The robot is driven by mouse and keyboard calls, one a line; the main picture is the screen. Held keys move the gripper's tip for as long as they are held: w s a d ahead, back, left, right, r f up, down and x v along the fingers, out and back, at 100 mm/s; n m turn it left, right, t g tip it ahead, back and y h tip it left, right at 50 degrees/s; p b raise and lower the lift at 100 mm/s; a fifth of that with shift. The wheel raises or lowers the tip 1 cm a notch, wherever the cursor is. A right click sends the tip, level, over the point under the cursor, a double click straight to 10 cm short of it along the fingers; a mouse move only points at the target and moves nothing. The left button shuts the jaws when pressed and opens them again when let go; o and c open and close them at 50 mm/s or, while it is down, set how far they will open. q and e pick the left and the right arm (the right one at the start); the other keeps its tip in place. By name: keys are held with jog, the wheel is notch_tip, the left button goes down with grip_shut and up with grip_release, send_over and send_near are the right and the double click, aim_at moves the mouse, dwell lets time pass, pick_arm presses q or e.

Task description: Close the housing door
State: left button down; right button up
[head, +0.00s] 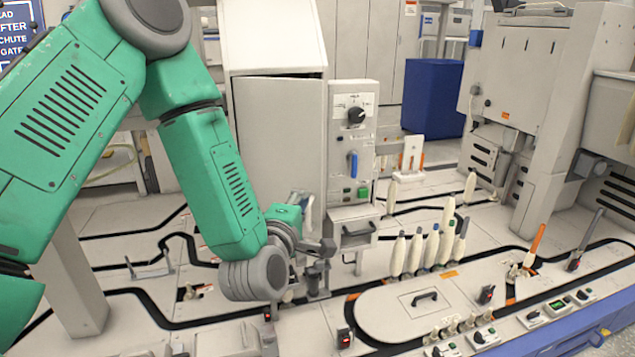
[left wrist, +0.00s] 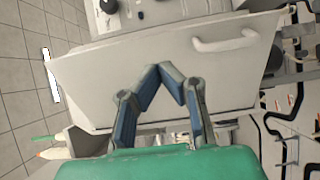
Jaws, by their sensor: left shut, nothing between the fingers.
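The housing (head: 275,35) is a tall off-white cabinet left of centre in the head view. Its door (head: 278,135) is a plain pale panel with a dark gap along its top edge, so it looks slightly ajar. In the left wrist view a broad pale panel, seemingly the door (left wrist: 140,70), carries a white bar handle (left wrist: 225,42) at its upper right. My left gripper (head: 318,268) is low in front of the housing. In the wrist view its blue-padded fingers (left wrist: 161,68) are together and empty, before the panel; contact cannot be told. My right gripper is not in view.
A control box (head: 355,115) with a black knob and blue lever stands right of the housing. Several pale bobbins (head: 432,248) stand upright on the track table to the right. A blue bin (head: 433,95) and large machine (head: 540,80) are behind. The table's left part is mostly clear.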

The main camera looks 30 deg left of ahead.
aim_at(318, 177)
pick_arm(q)
jog(key=x, duration=0.7)
jog(key=shift+w+d+b, duration=0.2)
jog(key=shift+w+b, duration=0.1)
jog(key=shift+b, duration=0.1)
jog(key=shift+w+a, duration=0.4)
jog(key=shift+w, duration=0.05)
jog(key=shift+d, duration=0.15)
jog(key=shift+w, duration=0.2)
jog(key=w+a+n+g+y+b, duration=0.2)
jog(key=w+a+n+g+y, duration=0.2)
jog(key=w+n+g+y, duration=0.3)
jog(key=w+n+y, duration=0.1)
jog(key=w+y, duration=0.1)
jog(key=shift+a+r+g+y, duration=0.15)
jog(key=shift+a+g+y, duration=0.15)
jog(key=shift+a, duration=0.1)
